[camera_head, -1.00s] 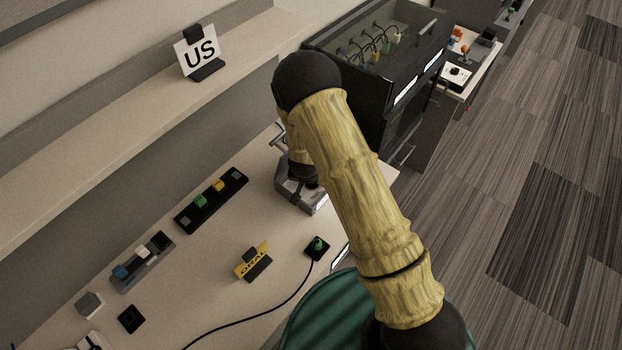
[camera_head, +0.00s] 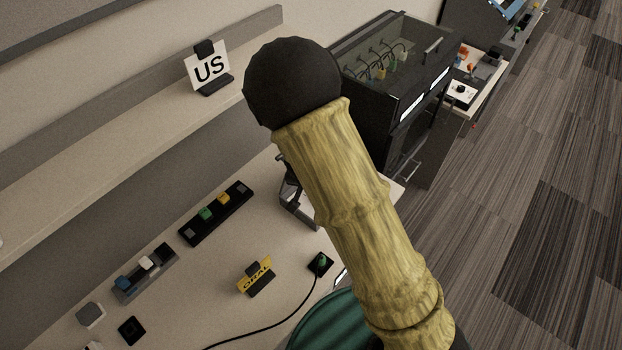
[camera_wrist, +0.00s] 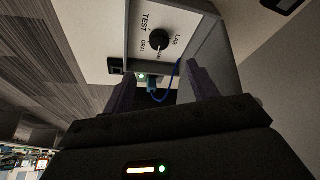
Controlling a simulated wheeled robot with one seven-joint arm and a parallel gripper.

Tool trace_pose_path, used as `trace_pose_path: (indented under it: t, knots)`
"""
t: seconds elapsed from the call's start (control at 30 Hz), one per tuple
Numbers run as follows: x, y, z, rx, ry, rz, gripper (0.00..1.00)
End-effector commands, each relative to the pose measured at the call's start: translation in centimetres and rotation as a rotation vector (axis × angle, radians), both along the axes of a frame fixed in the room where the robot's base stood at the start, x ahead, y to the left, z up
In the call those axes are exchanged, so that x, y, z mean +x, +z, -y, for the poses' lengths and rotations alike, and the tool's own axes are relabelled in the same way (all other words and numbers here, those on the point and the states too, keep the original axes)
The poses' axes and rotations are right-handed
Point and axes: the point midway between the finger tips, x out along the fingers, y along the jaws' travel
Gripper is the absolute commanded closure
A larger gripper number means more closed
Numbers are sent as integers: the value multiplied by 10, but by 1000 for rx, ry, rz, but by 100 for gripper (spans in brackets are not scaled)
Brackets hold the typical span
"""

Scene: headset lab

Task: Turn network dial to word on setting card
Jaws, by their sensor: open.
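The network dial (camera_wrist: 159,40) is a round black knob on a white panel in the wrist view. Words ring it, among them TEST, LAB and one like OPAL or ORAL; its pointer direction is unclear. My gripper (camera_wrist: 162,84) is open, its two fingers apart and empty, with the dial beyond the fingertips. In the head view my arm hides the gripper and most of the grey device (camera_head: 297,209). A yellow card (camera_head: 256,275) in a black holder stands on the table; its small word looks like OPAL or ORAL.
A blue cable (camera_wrist: 154,92) plugs in below the dial, between my fingers. Block racks (camera_head: 217,213) and a green-plugged black base (camera_head: 320,263) with a cable lie on the table. A dark glass-topped cabinet (camera_head: 385,75) stands behind.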

Motion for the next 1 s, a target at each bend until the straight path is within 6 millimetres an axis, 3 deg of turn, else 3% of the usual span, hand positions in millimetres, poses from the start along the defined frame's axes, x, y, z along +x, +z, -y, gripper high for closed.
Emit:
trace_pose_path:
  t: [0.1, 0.3, 0.77, 1.0]
  knots:
    - [-8, 22, -3, 1, 2, 1, 41]
    - [-16, 42, -3, -1, 1, 1, 41]
    - [-18, 45, -2, 4, -2, -4, 41]
    - [-30, 66, 29, 54, 8, -66, 41]
